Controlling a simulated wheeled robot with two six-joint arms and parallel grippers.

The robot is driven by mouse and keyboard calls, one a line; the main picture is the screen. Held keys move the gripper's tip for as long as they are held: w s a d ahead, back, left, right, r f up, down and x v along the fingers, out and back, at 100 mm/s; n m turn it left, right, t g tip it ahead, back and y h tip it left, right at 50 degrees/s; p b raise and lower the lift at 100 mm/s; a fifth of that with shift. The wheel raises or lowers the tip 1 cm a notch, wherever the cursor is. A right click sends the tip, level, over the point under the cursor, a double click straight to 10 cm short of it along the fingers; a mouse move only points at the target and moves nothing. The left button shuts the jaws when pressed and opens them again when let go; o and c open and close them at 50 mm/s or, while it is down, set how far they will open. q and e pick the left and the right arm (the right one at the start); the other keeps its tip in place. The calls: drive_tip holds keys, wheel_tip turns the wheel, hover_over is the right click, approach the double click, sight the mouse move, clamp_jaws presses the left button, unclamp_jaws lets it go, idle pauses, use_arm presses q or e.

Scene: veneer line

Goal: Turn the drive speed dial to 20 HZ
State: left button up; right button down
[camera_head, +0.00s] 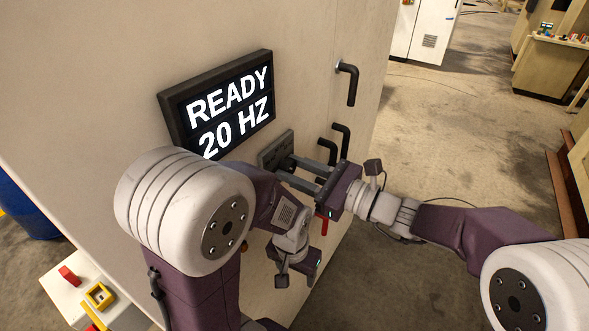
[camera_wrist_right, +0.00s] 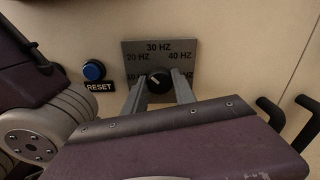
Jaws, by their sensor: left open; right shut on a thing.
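The drive speed dial (camera_wrist_right: 159,82) is a round black knob on a grey plate (camera_wrist_right: 132,47) with HZ labels around it. Its pale mark points up and left, toward the 20 HZ label. The lit display (camera_head: 228,108) reads READY 20 HZ. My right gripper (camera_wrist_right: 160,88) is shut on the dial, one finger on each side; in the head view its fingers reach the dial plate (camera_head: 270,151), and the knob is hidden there. My left gripper (camera_head: 296,262) is open, below and apart from the dial, by the cabinet's lower front.
A blue RESET button (camera_wrist_right: 94,70) sits left of the dial plate. Black handles (camera_head: 348,82) stick out from the cabinet on the right. A white box (camera_head: 70,294) with red and yellow parts stands at lower left.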

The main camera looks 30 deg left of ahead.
drive_tip(key=c, duration=1)
unclamp_jaws()
drive_tip(key=shift+r, duration=0.1)
drive_tip(key=shift+d, duration=0.25)
drive_tip(key=d+b, duration=0.1)
drive_tip(key=d, duration=0.4)
drive_tip(key=d+b, duration=0.1)
drive_tip(key=d, duration=0.2)
drive_tip(key=shift+s+d+b, duration=0.3)
drive_tip(key=shift+s, duration=0.05)
